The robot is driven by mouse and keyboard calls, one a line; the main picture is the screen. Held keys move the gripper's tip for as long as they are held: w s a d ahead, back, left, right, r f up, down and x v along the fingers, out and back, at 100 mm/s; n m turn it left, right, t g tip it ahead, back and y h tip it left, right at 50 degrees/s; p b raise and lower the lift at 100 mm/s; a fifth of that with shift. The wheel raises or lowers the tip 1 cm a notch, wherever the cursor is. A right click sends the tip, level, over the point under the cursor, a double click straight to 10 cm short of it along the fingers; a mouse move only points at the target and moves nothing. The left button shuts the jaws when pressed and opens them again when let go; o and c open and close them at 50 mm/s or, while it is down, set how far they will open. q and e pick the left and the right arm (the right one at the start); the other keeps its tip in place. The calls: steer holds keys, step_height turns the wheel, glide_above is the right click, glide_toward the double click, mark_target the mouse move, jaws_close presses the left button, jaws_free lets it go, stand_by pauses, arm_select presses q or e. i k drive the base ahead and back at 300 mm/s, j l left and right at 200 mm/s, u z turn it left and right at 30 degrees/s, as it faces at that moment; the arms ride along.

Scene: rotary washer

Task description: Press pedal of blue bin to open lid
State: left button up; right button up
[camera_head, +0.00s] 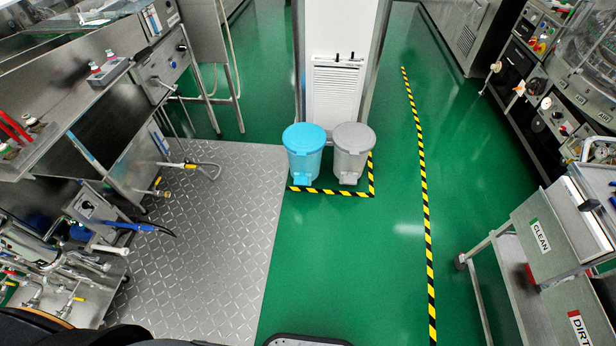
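The blue bin (304,160) stands upright on the green floor near the middle of the view, in front of a white column. Its round lid (304,137) is closed. Its pedal (302,178) shows low at the front of the bin. A grey bin (350,158) stands close on its right, also with its lid closed. Neither of my grippers is in view. Dark parts at the bottom edge of the picture are too cut off to tell apart.
Black-and-yellow tape (337,193) edges the floor around the bins. A metal checkered plate (200,240) lies on the left beside steel machinery with pipes. A steel cart (555,240) marked CLEAN and DIRT stands at the right. The green floor in front of the bins is clear.

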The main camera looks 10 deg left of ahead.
mark_target(302, 180)
steer(key=i+l+u, duration=0.35)
steer(key=i+l, duration=0.25)
steer(key=i, duration=0.45)
steer(key=i+l+u, duration=0.3)
steer(key=i+l, duration=0.6)
